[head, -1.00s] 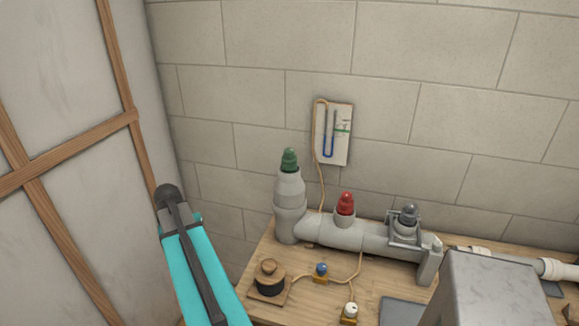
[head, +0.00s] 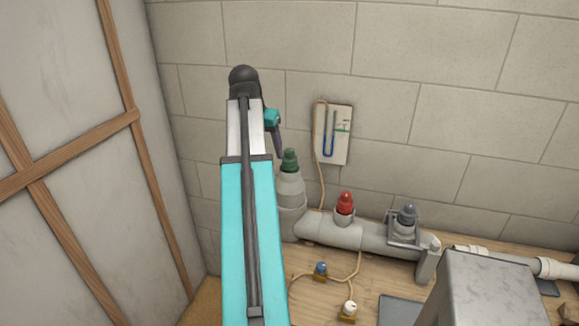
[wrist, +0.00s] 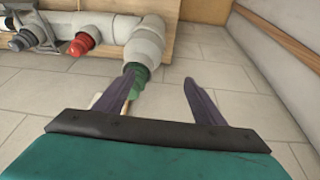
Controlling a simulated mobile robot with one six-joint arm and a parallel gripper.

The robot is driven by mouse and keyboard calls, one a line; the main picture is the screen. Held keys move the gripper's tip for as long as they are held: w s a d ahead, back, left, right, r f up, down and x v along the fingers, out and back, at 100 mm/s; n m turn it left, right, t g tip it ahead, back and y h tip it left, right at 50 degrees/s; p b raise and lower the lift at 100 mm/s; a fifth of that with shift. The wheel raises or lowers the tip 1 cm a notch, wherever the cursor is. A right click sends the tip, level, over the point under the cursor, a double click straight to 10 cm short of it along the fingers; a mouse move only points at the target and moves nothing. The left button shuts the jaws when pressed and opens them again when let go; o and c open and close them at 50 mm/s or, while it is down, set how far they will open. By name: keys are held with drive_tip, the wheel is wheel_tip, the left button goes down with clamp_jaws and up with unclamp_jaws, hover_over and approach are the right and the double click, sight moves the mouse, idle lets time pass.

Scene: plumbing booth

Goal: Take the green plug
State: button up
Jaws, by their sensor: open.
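The green plug (head: 289,160) sits upright in the top of a grey vertical pipe (head: 291,188) at the left end of the pipe assembly. In the wrist view the green plug (wrist: 139,78) shows just beyond and partly behind the left finger. My gripper (wrist: 165,82) is open with nothing between its fingers. The plug lies toward the left finger, not centred between the two; I cannot tell whether they touch. In the head view a dark finger of my gripper (head: 279,143) shows just left of the green plug, and the rest is mostly hidden by my arm.
A red plug (head: 345,203) and a grey plug (head: 407,215) in a clamp bracket sit along the horizontal pipe (head: 340,233). A gauge board (head: 333,134) with a tube hangs on the wall behind. Blue (head: 320,268) and white (head: 349,308) small fittings stand on the wooden bench.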

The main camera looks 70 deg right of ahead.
sight(287, 155)
drive_tip(key=s+d+r+m, duration=0.1)
drive_tip(key=s+r, duration=0.4)
drive_tip(key=r, duration=0.1)
drive_tip(key=shift+d+h, duration=0.15)
drive_tip(key=shift+h, duration=0.15)
drive_tip(key=shift+p+x, duration=1.15)
drive_tip(key=shift+x, duration=3.15)
drive_tip(key=shift+f, duration=0.15)
drive_tip(key=shift+p+x, duration=1.3)
drive_tip(key=shift+x, duration=1.15)
drive_tip(key=shift+c, duration=0.2)
